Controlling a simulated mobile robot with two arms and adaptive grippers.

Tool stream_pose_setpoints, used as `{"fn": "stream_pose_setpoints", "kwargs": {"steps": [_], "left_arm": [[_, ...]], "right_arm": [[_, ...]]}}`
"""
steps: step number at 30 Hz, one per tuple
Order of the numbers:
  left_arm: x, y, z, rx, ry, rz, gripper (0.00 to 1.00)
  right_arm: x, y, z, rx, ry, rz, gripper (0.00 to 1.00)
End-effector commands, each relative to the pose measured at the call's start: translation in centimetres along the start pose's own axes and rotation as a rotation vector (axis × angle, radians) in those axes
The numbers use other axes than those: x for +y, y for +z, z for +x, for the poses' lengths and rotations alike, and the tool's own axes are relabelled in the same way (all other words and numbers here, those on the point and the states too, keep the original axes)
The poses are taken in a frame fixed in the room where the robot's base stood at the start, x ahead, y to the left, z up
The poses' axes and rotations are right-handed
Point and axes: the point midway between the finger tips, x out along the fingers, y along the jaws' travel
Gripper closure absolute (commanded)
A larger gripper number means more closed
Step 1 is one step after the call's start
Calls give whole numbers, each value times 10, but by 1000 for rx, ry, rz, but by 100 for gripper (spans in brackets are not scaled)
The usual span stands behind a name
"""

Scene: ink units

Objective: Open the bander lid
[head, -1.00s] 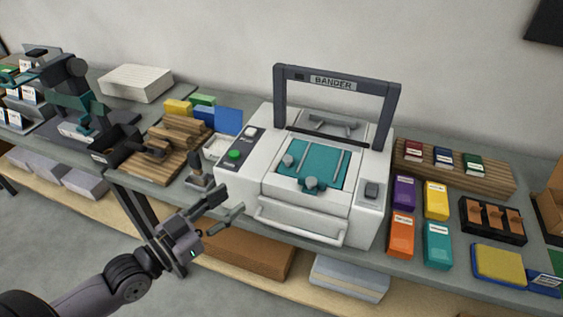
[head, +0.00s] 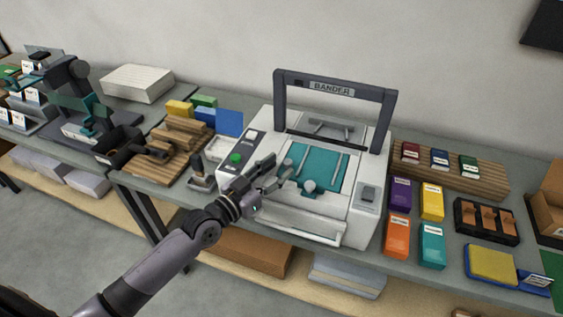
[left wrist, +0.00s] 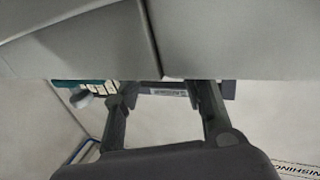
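The bander (head: 358,228) is a white machine on the bench in the middle of the head view. A white bar handle (head: 300,231) runs along the front. I cannot tell which panel is the lid. My left gripper (head: 272,172) is open and empty, over the bander's front left part beside the teal plate. It hides part of the front left edge. In the left wrist view, its fingers (left wrist: 163,92) are apart below a pale surface. My right gripper is not in view.
Left of the bander are a white tray (head: 216,146), a stamp-like tool (head: 201,171) and wooden slats (head: 185,132). On the right are coloured boxes (head: 432,246), a black tray (head: 486,222) and a yellow pad (head: 490,264). A lower shelf holds cartons.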

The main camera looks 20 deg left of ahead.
Motion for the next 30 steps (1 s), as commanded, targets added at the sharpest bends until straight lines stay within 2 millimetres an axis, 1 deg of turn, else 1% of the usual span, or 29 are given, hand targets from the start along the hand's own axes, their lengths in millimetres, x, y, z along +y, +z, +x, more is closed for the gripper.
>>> {"fn": "stream_pose_setpoints", "kwargs": {"steps": [1, 3, 6, 15, 17, 30], "left_arm": [[0, -2, 7, 1, -1, -2, 61], [-1, -1, 14, 1, -1, -1, 61], [0, 0, 19, 0, 0, -1, 61], [0, 1, 21, -1, 0, -1, 61], [0, 1, 21, -1, 0, -1, 65], [0, 0, 21, -1, -1, 0, 94]], "right_arm": [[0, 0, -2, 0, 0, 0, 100], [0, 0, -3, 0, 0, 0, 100], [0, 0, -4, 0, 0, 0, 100], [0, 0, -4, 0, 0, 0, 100], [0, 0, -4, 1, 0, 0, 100], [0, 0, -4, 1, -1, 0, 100]]}}
